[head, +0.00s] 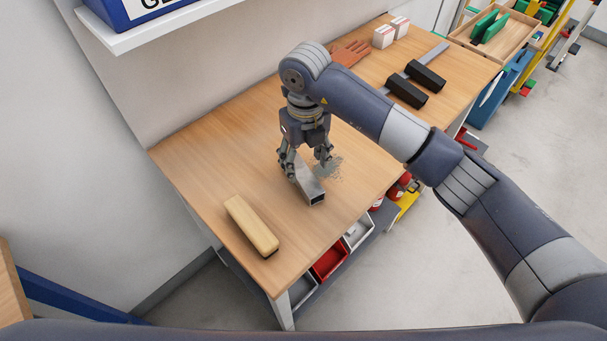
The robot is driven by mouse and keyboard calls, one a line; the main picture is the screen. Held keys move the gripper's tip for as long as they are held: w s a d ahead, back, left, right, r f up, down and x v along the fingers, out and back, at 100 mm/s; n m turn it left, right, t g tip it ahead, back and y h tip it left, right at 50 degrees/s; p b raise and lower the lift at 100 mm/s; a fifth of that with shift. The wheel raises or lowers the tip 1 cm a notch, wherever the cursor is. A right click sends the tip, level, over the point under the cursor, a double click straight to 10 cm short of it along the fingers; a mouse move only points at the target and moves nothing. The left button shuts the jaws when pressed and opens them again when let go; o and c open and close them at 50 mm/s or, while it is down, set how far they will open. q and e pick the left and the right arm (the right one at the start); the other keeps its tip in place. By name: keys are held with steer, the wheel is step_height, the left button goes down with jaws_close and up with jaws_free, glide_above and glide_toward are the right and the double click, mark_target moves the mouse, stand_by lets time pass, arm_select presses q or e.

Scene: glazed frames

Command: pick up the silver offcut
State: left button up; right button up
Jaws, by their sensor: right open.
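The silver offcut (312,193) is a short grey metal piece with a hollow, dark end facing the front. It lies on the wooden workbench (195,163), near the middle of its left half. My right gripper (306,169) points down over the offcut's rear part. Its fingers are apart, one on each side of the offcut. I cannot tell whether they touch it. The gripper hides the offcut's far end. My left gripper does not show.
A brush with a pale wooden back (250,224) lies at the front left. Grey shavings (333,170) lie right of the offcut. Black-handled clamps (408,90), a reddish glove (350,53) and small white boxes (384,36) are farther back. A white shelf (150,28) overhangs the upper left.

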mark_target(304, 175)
step_height(304, 175, down, 4)
steer(key=shift+a+f+p, duration=0.1)
steer(key=shift+a+p, duration=0.05)
steer(key=shift+p, duration=0.9)
steer(key=shift+w+f, duration=0.1)
steer(key=shift+f, duration=0.55)
steer(key=c, duration=1.2)
